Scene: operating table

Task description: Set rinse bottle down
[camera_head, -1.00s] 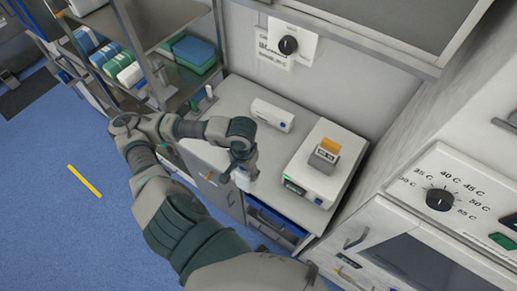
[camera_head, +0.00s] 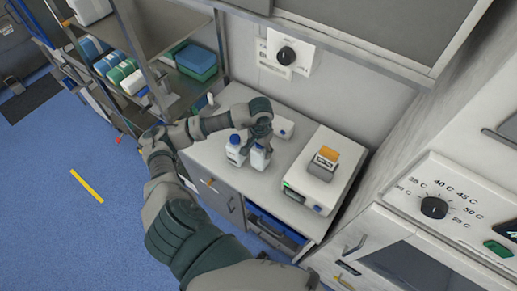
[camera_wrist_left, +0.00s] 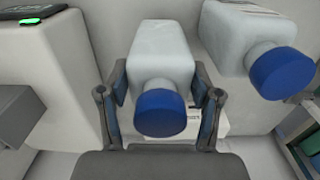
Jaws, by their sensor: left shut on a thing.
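My left gripper (camera_head: 259,143) is shut on a white bottle with a blue cap (camera_head: 259,159), which stands about upright at the worktop. In the left wrist view the held bottle (camera_wrist_left: 163,60) sits between the two fingers of the gripper (camera_wrist_left: 160,105). I cannot tell whether its base touches the worktop. A second, similar bottle (camera_head: 235,152) stands just left of it, close beside it; in the left wrist view this second bottle (camera_wrist_left: 245,35) is at the right, outside the fingers. My right gripper is not in view.
A shelf rack (camera_head: 160,20) with boxes stands at the left. An oven-like unit (camera_head: 430,230) is at the right front.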

